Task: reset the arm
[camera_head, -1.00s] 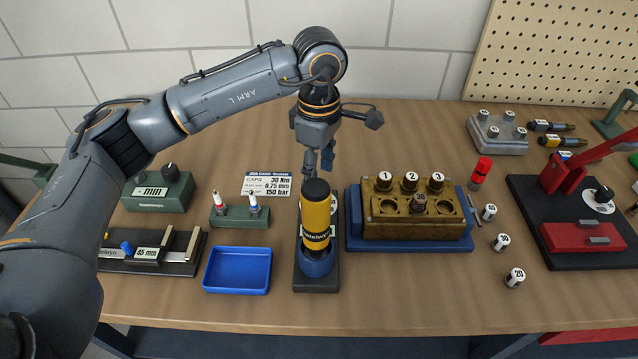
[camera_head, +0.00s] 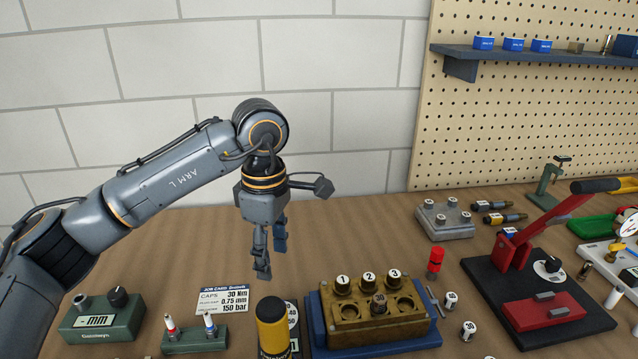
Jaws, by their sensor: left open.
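My left arm comes in from the left. Its gripper (camera_head: 271,254) points down, open and empty, above the back part of the bench. It is behind and above a yellow and black cylinder (camera_head: 272,325), apart from it; the cylinder's lower part is cut off by the bottom edge. The gripper is to the left of a brass block (camera_head: 352,330) with caps numbered 1, 2 and 3. My right gripper does not show.
A green gauge box (camera_head: 100,318) and a small stand (camera_head: 195,340) are at the left. A red lever press (camera_head: 540,290) stands at the right. A pegboard with a shelf (camera_head: 560,58) is behind. The wall side is clear.

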